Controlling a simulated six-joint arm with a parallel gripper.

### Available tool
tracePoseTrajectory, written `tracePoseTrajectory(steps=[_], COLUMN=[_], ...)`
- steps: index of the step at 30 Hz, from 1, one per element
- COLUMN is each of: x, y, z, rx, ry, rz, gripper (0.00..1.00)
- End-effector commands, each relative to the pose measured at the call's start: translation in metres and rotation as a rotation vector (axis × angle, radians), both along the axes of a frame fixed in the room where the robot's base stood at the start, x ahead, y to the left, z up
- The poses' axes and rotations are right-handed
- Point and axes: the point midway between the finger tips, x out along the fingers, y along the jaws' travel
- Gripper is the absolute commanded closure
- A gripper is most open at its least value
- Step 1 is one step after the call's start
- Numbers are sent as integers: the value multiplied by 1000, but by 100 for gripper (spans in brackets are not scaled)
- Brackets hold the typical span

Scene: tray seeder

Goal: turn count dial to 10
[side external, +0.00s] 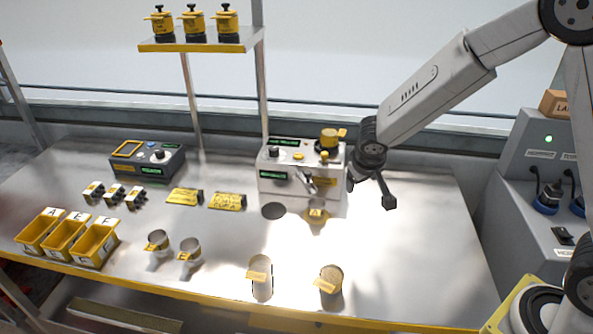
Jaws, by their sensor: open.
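A pale machine box (300,188) stands at the back middle of the table. It carries a black knob (273,151), green displays, yellow buttons, a front lever and a yellow-and-black canister (328,139). A dark console (147,160) to its left has a light round knob (158,155) and green displays. The labels are too small to read, so I cannot tell which knob is the count dial or its setting. My gripper (370,193) is open and empty, just right of the pale machine, above the table and apart from both knobs.
Yellow bins (68,238) stand at the left. Several cups are along the front, including one filled cup (330,280). Yellow cards (227,201) lie mid-table. A shelf (200,44) with canisters is above. The table's right side is clear; a grey unit (545,200) stands beyond it.

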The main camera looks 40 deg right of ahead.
Motion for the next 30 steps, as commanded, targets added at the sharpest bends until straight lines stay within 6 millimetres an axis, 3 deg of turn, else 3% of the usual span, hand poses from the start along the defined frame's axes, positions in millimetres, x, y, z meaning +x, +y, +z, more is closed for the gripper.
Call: tracePoseTrajectory(steps=[11, 21, 30], x=[99, 182, 232], y=[6, 32, 64], z=[-12, -22, -29], rx=[-116, -124, -51], ry=[-243, -543, -772], rz=[-81, -105, -86], gripper=[19, 19, 19])
